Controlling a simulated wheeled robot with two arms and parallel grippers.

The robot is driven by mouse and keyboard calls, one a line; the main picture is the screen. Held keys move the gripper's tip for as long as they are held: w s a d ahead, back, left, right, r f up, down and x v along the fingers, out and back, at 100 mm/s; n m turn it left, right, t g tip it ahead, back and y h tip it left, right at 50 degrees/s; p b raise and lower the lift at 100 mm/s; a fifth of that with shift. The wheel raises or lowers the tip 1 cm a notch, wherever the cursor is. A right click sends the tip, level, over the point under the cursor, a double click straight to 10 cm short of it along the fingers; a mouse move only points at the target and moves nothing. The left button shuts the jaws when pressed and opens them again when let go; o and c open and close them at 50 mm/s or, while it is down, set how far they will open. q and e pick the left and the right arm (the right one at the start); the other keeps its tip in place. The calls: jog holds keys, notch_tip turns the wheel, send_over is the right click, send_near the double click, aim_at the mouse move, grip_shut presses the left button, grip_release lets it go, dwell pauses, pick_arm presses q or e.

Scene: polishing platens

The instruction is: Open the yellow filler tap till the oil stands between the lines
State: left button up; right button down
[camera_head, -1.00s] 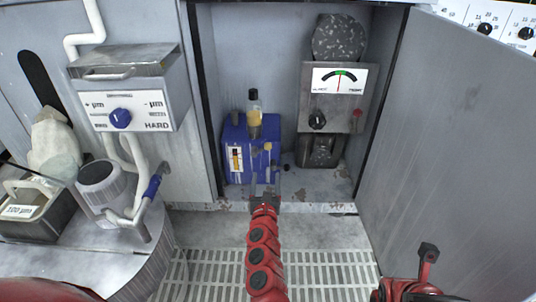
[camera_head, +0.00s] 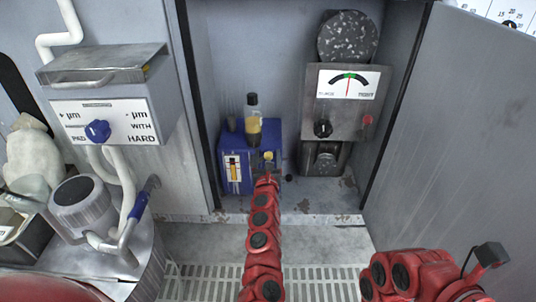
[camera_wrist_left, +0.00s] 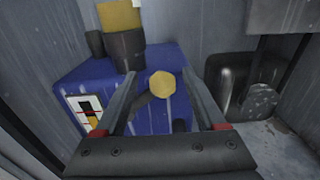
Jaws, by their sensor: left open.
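The yellow filler tap (camera_head: 268,157) is a small knob on the front of a blue oil unit (camera_head: 236,178) inside the open cabinet. It also shows in the left wrist view (camera_wrist_left: 162,84). My left gripper (camera_wrist_left: 168,98) is open, its two fingers on either side of the tap; I cannot tell whether they touch it. In the head view my red left arm partly hides the unit. A bottle (camera_head: 253,128) with amber liquid stands on the unit. My right gripper (camera_head: 490,256) is at lower right.
A grey box with a dial meter (camera_head: 347,85) stands right of the unit. The open cabinet door (camera_head: 455,140) bounds the right side. A panel with a blue knob (camera_head: 97,130) and a metal basin with a blue-handled pipe (camera_head: 133,215) are at left.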

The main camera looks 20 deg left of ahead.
pick_arm(q)
jog(key=shift+c, duration=0.2)
grip_shut()
jog(key=shift+f, duration=0.1)
dwell(1.2)
